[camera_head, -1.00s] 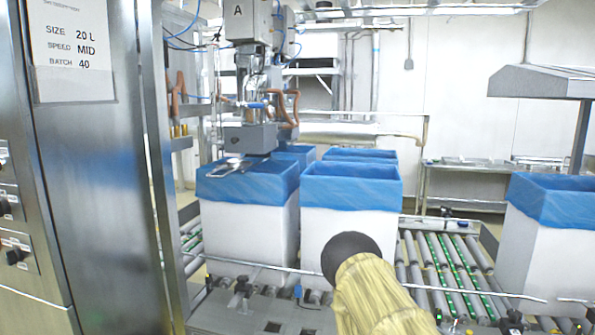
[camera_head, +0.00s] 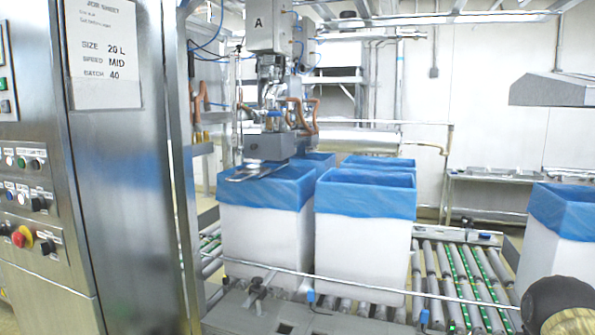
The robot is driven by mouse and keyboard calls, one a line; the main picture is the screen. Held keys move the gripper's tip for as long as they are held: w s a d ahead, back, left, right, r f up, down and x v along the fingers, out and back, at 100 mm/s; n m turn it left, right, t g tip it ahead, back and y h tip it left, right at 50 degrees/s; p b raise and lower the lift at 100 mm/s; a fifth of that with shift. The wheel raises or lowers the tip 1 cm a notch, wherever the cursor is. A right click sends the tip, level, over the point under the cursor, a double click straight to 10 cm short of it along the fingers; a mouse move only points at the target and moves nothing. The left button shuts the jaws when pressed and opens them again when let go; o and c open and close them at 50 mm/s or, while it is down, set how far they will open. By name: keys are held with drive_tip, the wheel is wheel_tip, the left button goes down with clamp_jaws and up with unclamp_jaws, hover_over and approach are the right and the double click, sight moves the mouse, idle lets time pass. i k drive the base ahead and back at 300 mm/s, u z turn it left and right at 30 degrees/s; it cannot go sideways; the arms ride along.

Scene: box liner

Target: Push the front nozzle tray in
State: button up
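A flat metal tray (camera_head: 257,170) sticks out toward me from under the grey block of the filling head (camera_head: 270,146); it looks like the nozzle tray. It lies just above the blue-lined rim of the front left box (camera_head: 265,235). The head hangs from a column marked "A" (camera_head: 272,28). At the bottom right corner shows part of my arm, a dark rounded end with a beige sleeve, well away from the tray. I see no gripper fingers.
A second blue-lined white box (camera_head: 362,245) stands right of the first, with another (camera_head: 565,225) at the far right. A rail (camera_head: 340,290) runs before the rollers (camera_head: 465,280). A steel cabinet (camera_head: 125,170) with a control panel (camera_head: 27,205) stands at left.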

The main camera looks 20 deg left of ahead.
sight(264, 169)
drive_tip(key=z, duration=0.25)
drive_tip(key=i, duration=0.75)
drive_tip(key=u, duration=0.5)
drive_tip(key=i, duration=0.6)
drive_tip(key=u, duration=0.55)
drive_tip(key=k, duration=1.15)
drive_tip(key=u, duration=0.45)
drive_tip(key=i, duration=0.4)
drive_tip(key=u, duration=0.4)
